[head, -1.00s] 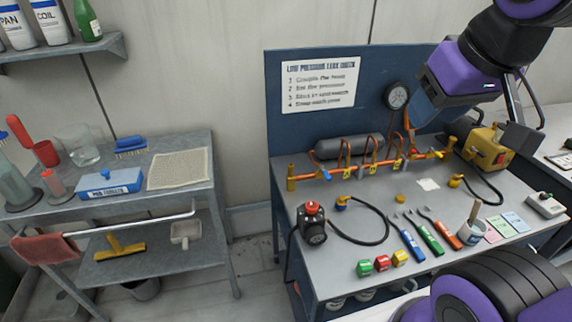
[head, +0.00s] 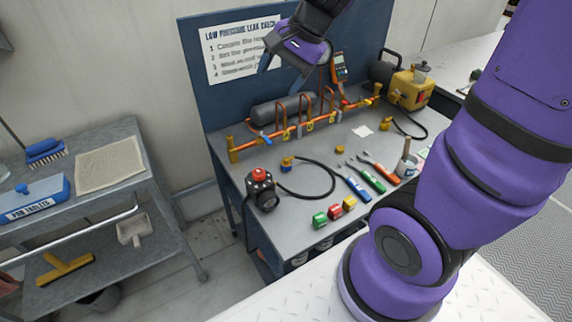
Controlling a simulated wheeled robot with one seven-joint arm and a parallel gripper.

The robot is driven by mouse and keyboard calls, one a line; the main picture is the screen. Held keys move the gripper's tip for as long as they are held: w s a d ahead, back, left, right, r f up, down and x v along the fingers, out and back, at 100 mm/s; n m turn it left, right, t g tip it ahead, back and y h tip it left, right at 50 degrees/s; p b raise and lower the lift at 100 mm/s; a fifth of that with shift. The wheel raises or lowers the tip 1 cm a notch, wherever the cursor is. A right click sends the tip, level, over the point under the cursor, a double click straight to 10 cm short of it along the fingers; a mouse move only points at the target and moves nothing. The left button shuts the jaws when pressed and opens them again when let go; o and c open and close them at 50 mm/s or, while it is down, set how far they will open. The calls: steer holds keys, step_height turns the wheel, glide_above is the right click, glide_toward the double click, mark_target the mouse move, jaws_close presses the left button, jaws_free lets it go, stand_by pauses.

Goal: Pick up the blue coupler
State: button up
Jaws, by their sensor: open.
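The blue coupler (head: 287,164) is a small blue and brass-yellow fitting at one end of a black hose (head: 333,178). It lies on the grey bench top, in the left-middle part, behind the red-knobbed black device. My gripper (head: 284,72) is open and empty. It hangs high in front of the blue back panel, above the pipe manifold, and well apart from the coupler. Its fingers point down. Nothing hides the coupler in the head view.
The orange pipe manifold (head: 300,129) runs along the back of the bench. A black device with a red knob (head: 261,188) stands in front of the coupler. Blue, green and orange tools (head: 374,179) lie to the right. Small red, green and yellow blocks (head: 335,212) sit at the front edge.

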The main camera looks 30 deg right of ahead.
steer(key=w+d+f+m, duration=0.2)
steer(key=w+f+m, duration=0.3)
steer(key=f, duration=0.2)
steer(key=m+h, duration=0.2)
steer(key=m, duration=0.9)
glide_toward(286, 158)
steer(key=shift+g, duration=0.4)
steer(key=x, duration=0.6)
steer(key=shift+w+f, duration=0.1)
steer(key=shift+f, duration=0.25)
steer(key=shift+x, duration=2.65)
steer(key=shift+w+r, duration=0.1)
steer(key=shift+w, duration=0.05)
steer(key=c, duration=1)
steer(key=shift+c, duration=0.2)
steer(key=shift+r, duration=0.1)
